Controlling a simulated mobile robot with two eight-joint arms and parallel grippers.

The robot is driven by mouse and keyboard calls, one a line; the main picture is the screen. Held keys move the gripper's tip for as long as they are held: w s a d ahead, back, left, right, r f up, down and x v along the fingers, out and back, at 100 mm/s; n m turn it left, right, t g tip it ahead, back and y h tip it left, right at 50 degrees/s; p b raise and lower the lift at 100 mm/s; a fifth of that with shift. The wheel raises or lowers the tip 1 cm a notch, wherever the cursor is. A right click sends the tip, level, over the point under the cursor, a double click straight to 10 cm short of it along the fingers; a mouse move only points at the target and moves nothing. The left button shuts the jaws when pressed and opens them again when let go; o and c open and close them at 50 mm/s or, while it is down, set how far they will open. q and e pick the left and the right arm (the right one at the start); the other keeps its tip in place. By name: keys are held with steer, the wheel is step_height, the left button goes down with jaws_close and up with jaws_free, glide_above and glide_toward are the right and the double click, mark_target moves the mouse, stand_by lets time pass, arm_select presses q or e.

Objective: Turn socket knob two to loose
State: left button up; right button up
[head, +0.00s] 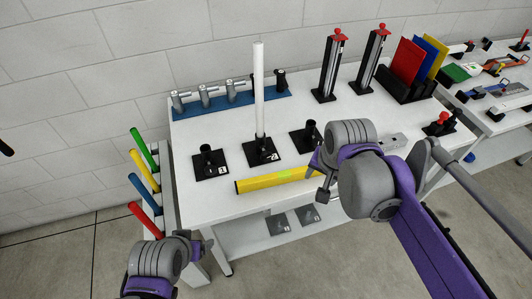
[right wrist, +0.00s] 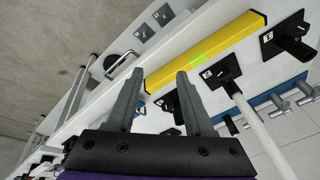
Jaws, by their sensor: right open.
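Socket two (head: 262,152) is a black holder on a square plate marked 2, on the white table. A tall white tube (head: 259,90) stands upright in it. In the right wrist view, socket two (right wrist: 220,72) lies right of the fingers, with the white tube (right wrist: 262,130) running to the lower right. My right gripper (right wrist: 158,76) is open and empty. In the head view it shows near the yellow bar's right end (head: 322,180), apart from socket two. My left gripper (head: 207,247) is low at the left; its jaws are unclear.
Sockets one (head: 210,165) and three (head: 305,138) flank socket two, without tubes. A yellow bar (head: 265,181) with a green patch lies in front. Behind is a blue rail (head: 215,106) with grey clamps. Colored handles (head: 143,150) stand at the left.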

steer(key=w+a+r+m+g, duration=0.2)
steer(key=w+a+m, duration=0.3)
steer(key=w, duration=0.5)
steer(key=m+g+b, duration=0.1)
steer(key=m+b, duration=0.1)
steer(key=m, duration=0.2)
glide_toward(266, 152)
steer(key=shift+w+a, duration=0.1)
steer(key=shift+a, duration=0.1)
step_height(266, 152, down, 10)
steer(key=shift+f, duration=0.1)
jaws_close()
